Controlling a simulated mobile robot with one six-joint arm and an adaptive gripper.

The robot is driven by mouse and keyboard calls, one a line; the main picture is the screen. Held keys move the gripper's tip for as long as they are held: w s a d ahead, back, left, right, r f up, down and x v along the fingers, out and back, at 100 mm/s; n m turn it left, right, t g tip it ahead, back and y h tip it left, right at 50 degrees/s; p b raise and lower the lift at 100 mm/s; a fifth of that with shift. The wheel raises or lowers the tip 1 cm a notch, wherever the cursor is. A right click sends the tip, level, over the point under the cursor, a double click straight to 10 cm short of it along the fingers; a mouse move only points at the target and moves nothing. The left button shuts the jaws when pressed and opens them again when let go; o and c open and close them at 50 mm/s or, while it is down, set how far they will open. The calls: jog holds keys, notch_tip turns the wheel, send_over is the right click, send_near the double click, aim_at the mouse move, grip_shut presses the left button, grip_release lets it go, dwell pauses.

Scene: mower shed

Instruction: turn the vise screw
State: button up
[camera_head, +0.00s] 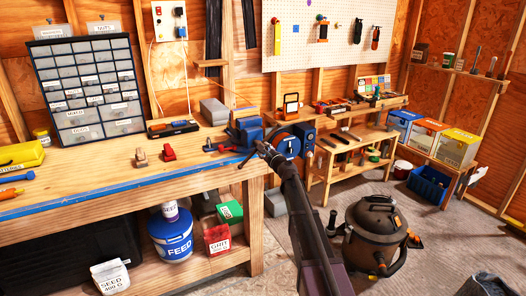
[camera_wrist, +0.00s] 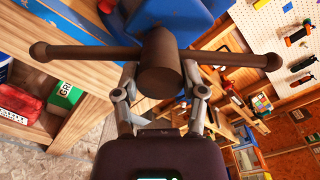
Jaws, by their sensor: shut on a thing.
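The blue vise (camera_head: 247,131) is mounted at the right front corner of the workbench. Its body also shows at the top of the wrist view (camera_wrist: 185,18). The vise screw (camera_wrist: 158,65) ends in a dark round head, with a handle bar (camera_wrist: 90,55) through it. The bar lies nearly level in the wrist view, with a ball at each end. My gripper (camera_wrist: 159,78) has one finger on each side of the screw head and is shut on it, below the bar. In the head view my gripper (camera_head: 264,150) is small and dark at the vise's front; its fingertips are unclear there.
The workbench (camera_head: 110,190) carries a drawer cabinet (camera_head: 88,88) and small tools. A blue FEED bucket (camera_head: 171,236) stands on its lower shelf. A shop vacuum (camera_head: 376,232) is on the floor right of my arm. A lower wooden bench (camera_head: 345,160) stands behind it.

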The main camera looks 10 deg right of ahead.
jog(key=shift+s+m, duration=0.15)
jog(key=shift+m, duration=2.65)
jog(key=o, duration=1.1)
jog(key=shift+o, duration=0.2)
jog(key=v, duration=1.2)
